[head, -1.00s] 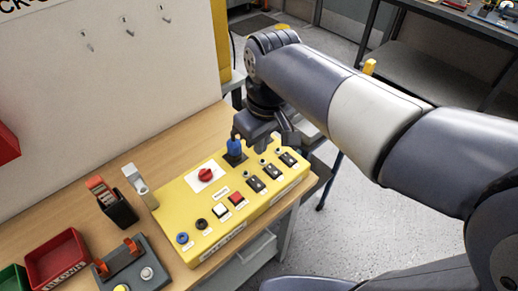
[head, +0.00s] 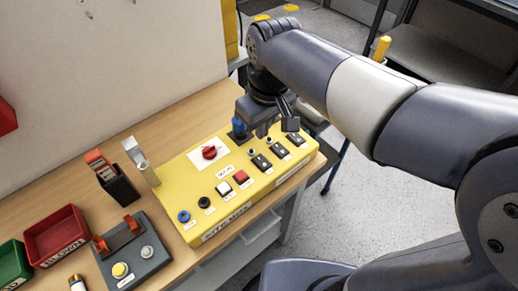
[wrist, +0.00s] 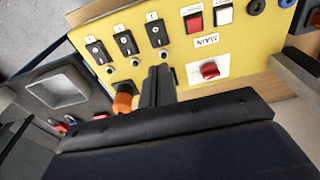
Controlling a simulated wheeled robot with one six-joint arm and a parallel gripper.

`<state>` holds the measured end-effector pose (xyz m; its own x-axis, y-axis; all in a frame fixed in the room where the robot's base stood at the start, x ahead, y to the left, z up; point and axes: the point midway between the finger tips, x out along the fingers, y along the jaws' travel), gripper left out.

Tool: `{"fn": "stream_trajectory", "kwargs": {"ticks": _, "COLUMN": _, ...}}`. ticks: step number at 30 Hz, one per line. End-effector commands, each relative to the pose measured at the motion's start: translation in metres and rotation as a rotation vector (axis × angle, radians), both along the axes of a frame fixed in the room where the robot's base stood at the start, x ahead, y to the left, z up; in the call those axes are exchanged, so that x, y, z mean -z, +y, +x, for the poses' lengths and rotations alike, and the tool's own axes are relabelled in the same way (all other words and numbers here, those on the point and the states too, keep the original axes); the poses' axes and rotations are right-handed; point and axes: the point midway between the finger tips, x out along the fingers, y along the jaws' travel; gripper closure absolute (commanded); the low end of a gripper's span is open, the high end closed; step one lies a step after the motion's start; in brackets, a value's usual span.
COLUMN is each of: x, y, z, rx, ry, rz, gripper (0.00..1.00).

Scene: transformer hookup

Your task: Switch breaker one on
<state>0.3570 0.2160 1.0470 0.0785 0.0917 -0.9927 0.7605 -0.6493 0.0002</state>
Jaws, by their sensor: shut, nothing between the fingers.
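The yellow box (head: 215,199) on the bench carries three black breaker switches in a row: one nearest the red knob (head: 262,162), a middle one (head: 278,152) and an outer one (head: 295,139). They also show in the wrist view, near (wrist: 156,33), middle (wrist: 126,42) and outer (wrist: 97,52). Their labels are too small to read. My gripper (head: 264,132) is shut and empty above the back of the box. In the wrist view its fingertips (wrist: 158,72) are just below the near breaker, beside a small round fitting; contact cannot be told.
The red rotary knob (head: 209,152) is marked MAIN. A red button (head: 241,177) and white button (head: 223,188) sit in front of it. A blue upright part (head: 238,125) stands close to my gripper. A grey control box (head: 134,257) and red bin (head: 55,235) are at left.

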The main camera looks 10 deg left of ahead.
Motion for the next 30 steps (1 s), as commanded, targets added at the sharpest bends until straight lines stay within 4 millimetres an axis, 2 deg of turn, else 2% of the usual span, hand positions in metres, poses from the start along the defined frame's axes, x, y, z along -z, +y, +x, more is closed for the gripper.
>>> {"fn": "stream_trajectory", "kwargs": {"ticks": 1, "x": 0.013, "y": 0.001, "z": 0.000, "rx": 0.000, "ry": 0.005, "rz": -0.003, "gripper": 1.00}}
{"fn": "stream_trajectory", "kwargs": {"ticks": 6, "x": 0.049, "y": 0.004, "z": 0.003, "rx": 0.000, "ry": 0.005, "rz": -0.003, "gripper": 1.00}}
{"fn": "stream_trajectory", "kwargs": {"ticks": 12, "x": 0.079, "y": 0.007, "z": 0.006, "rx": 0.000, "ry": 0.003, "rz": -0.002, "gripper": 1.00}}
{"fn": "stream_trajectory", "kwargs": {"ticks": 18, "x": 0.092, "y": 0.008, "z": 0.007, "rx": 0.000, "ry": 0.001, "rz": 0.000, "gripper": 1.00}}
{"fn": "stream_trajectory", "kwargs": {"ticks": 30, "x": 0.098, "y": 0.010, "z": 0.008, "rx": 0.000, "ry": 0.001, "rz": 0.000, "gripper": 1.00}}
